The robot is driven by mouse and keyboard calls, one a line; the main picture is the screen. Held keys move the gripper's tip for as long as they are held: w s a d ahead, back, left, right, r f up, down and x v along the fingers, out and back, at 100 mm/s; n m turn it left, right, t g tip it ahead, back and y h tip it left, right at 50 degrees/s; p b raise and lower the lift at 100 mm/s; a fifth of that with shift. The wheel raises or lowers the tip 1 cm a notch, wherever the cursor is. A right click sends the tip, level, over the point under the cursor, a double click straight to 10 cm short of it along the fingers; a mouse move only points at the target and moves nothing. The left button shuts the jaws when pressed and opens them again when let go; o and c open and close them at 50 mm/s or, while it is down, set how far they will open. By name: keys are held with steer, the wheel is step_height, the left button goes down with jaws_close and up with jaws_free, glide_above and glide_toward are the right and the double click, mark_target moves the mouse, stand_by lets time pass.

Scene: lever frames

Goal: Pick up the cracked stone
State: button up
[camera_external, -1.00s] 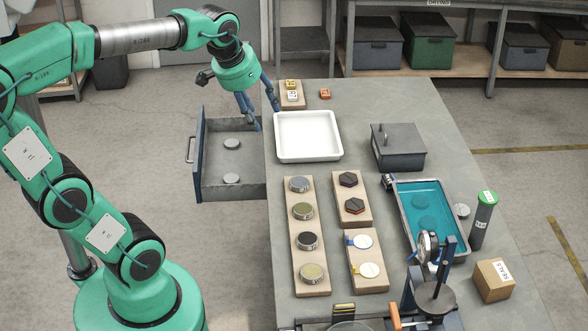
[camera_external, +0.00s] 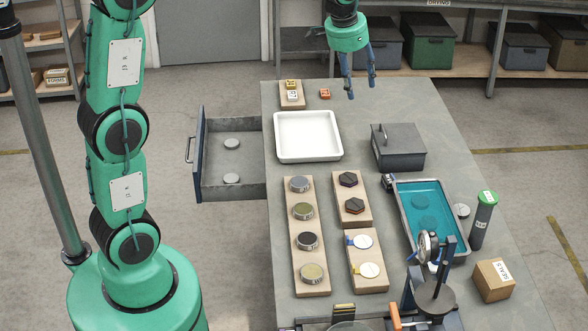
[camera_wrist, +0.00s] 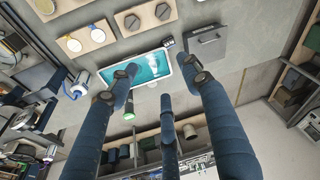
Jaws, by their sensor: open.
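I cannot tell which stone is the cracked one; no crack shows clearly. Candidates are two grey discs in the open drawer (camera_external: 207,190), such as one disc (camera_external: 231,144), several round discs such as one (camera_external: 303,211) on the long wooden board (camera_external: 293,262), and two dark hexagonal pieces, such as one (camera_external: 354,206). Two discs lie in the teal liquid of the metal tray (camera_external: 460,250). A small grey disc (camera_external: 462,211) sits beside that tray. My gripper (camera_external: 362,92) is open and empty above the table's far end; its spread fingers (camera_wrist: 158,75) show in the wrist view.
An empty white tray (camera_external: 337,155) lies near the far left of the table. A grey lidded box (camera_external: 400,155) stands right of it. Small lettered cubes (camera_external: 325,93) sit at the far end.

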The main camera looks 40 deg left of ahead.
steer(key=w+d+f+m+p, duration=0.1)
steer(key=w+d+f+p, duration=0.25)
steer(key=w+d, duration=0.45)
steer(key=m+g+p, duration=0.3)
steer(key=p, duration=0.3)
glide_above(462, 209)
step_height(462, 209, down, 23)
steer(key=shift+s+r+y, duration=0.15)
steer(key=shift+r+y, duration=0.05)
steer(key=shift+y, duration=0.1)
steer(key=shift+f, duration=4.35)
steer(key=shift+f, duration=2.55)
